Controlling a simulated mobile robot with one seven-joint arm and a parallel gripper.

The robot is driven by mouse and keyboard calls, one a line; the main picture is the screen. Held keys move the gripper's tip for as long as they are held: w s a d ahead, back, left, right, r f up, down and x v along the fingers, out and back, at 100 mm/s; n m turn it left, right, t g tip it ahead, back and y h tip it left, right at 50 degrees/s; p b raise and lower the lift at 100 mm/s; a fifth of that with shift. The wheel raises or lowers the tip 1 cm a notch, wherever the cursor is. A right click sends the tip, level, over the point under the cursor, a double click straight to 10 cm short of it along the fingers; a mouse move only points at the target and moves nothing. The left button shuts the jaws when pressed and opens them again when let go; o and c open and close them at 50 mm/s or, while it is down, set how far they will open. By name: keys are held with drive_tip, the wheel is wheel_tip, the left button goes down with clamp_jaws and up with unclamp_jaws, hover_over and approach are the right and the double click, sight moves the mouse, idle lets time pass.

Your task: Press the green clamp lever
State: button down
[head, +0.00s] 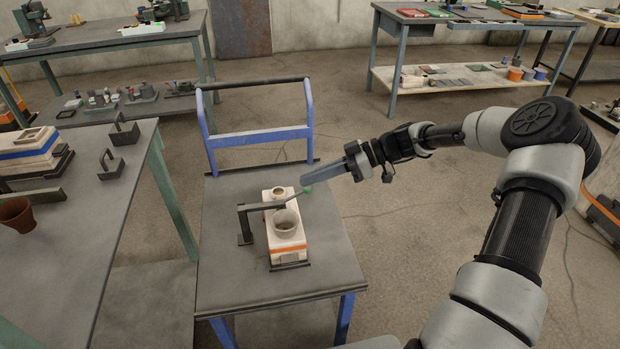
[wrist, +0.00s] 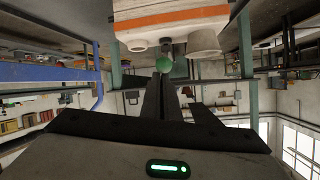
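The green clamp lever knob (head: 307,189) is a small ball at the end of a dark clamp arm (head: 262,204). The arm reaches from a dark upright post across a white block mould (head: 293,244) with an orange band. My gripper (head: 307,179) comes in from the right, its fingers together and pointing left, with the tips right at the knob. In the wrist view, which is upside down, the knob (wrist: 164,64) sits just beyond the fingertips. Nothing shows between the fingers. I cannot tell whether the tips touch the knob.
A grey cup (head: 286,222) sits on the mould. The mould stands on a grey cart (head: 235,280) with a blue-framed handle (head: 262,137) at the back. A bench (head: 110,205) with a terracotta pot (head: 17,214) stands close on the left. The cart's front is clear.

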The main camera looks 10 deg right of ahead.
drive_tip(key=shift+s+d+f, duration=0.1)
drive_tip(key=shift+d+f, duration=0.05)
drive_tip(key=shift+f, duration=0.25)
drive_tip(key=shift+s+d+f, duration=0.1)
drive_tip(key=shift+f, duration=0.3)
wheel_tip(320, 180, up, 4)
drive_tip(key=w+a+p, duration=0.1)
drive_tip(key=w+a, duration=0.1)
drive_tip(key=f+p+v, duration=0.1)
drive_tip(key=v, duration=0.8)
drive_tip(key=shift+s+d, duration=0.2)
drive_tip(key=shift+d, duration=0.4)
drive_tip(key=shift+r, duration=0.1)
